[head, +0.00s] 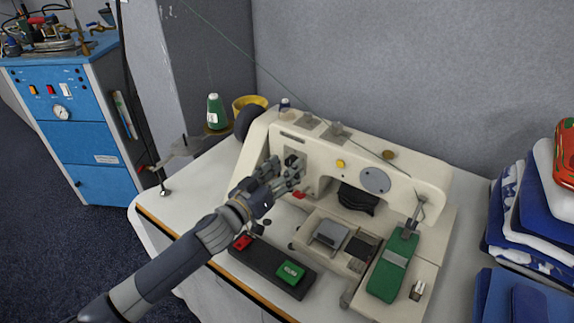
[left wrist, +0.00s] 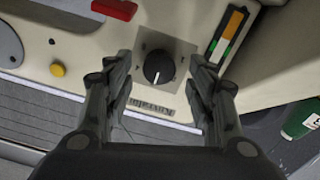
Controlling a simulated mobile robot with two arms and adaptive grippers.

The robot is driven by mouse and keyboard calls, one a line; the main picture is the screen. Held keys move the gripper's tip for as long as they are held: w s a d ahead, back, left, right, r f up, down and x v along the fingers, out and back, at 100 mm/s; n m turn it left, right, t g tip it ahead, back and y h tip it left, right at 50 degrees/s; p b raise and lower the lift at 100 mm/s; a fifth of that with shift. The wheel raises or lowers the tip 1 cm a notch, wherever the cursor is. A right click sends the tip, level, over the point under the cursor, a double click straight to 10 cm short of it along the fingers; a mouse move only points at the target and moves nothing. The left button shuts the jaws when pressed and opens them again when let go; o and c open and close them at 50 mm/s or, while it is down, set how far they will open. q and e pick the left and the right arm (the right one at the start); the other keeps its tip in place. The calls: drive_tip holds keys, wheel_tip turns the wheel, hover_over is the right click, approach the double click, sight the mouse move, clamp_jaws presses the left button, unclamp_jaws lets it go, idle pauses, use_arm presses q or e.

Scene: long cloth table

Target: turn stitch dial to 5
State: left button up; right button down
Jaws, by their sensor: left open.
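The stitch dial (left wrist: 159,67) is a round black knob with a white pointer line, on a grey square plate on the front of the cream sewing machine (head: 345,158). My left gripper (left wrist: 160,85) is open, with one finger on each side of the dial and gaps between fingers and knob. In the head view my left gripper (head: 294,172) is at the machine's left front and mostly hides the dial. The numbers around the dial are too small to read. My right gripper is not in view.
A black box with red and green buttons (head: 290,272) lies in front of the machine. A green thread cone (head: 214,112) stands behind it at left. Folded blue and white cloths (head: 512,210) are stacked at right. A yellow button (left wrist: 57,70) and a red lever (left wrist: 115,9) are near the dial.

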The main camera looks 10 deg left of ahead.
use_arm(q)
drive_tip(key=shift+w+d, duration=0.2)
drive_tip(key=shift+w, duration=0.2)
drive_tip(key=shift+w+d, duration=0.15)
drive_tip(key=shift+w, duration=0.15)
drive_tip(key=shift+c, duration=0.2)
drive_tip(key=c, duration=1)
drive_tip(key=shift+c, duration=0.2)
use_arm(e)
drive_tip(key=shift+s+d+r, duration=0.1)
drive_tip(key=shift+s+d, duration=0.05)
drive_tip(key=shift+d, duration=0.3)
use_arm(q)
drive_tip(key=shift+m, duration=0.3)
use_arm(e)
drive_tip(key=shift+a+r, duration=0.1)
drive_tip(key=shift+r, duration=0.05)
